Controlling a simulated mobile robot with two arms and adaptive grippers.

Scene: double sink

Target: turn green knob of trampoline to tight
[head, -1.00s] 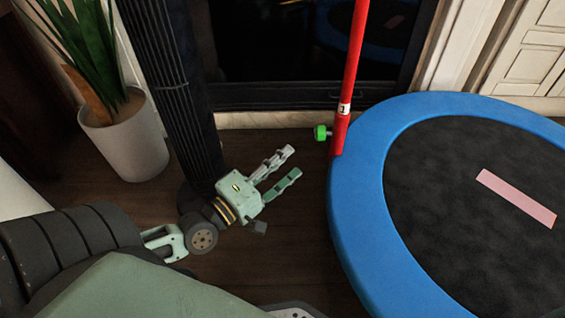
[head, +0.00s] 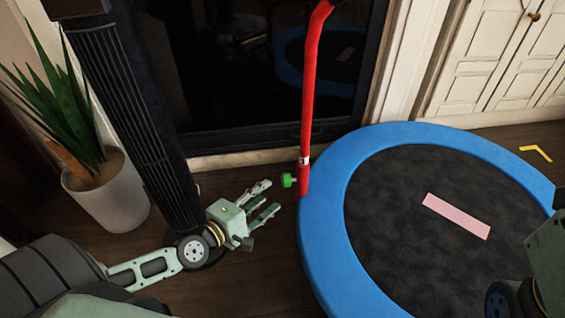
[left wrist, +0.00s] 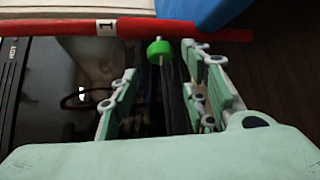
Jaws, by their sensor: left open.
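The green knob (head: 288,180) sticks out to the left from the foot of the red post (head: 308,110), by the rim of the blue trampoline (head: 325,220). My left gripper (head: 272,196) is open and empty just left of and below the knob in the head view, its fingers pointing at it. In the left wrist view the knob (left wrist: 160,48) lies beyond and between the spread fingers (left wrist: 160,62), with the red post (left wrist: 60,27) running across behind it. A gap shows between the fingers and the knob. My right gripper is out of view.
A white pot (head: 108,195) with a plant stands at the left. A dark ribbed column (head: 150,130) rises close behind my left gripper. A dark glass panel (head: 240,60) is behind. Part of my right arm shows at the right edge. Bare floor lies left of the trampoline.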

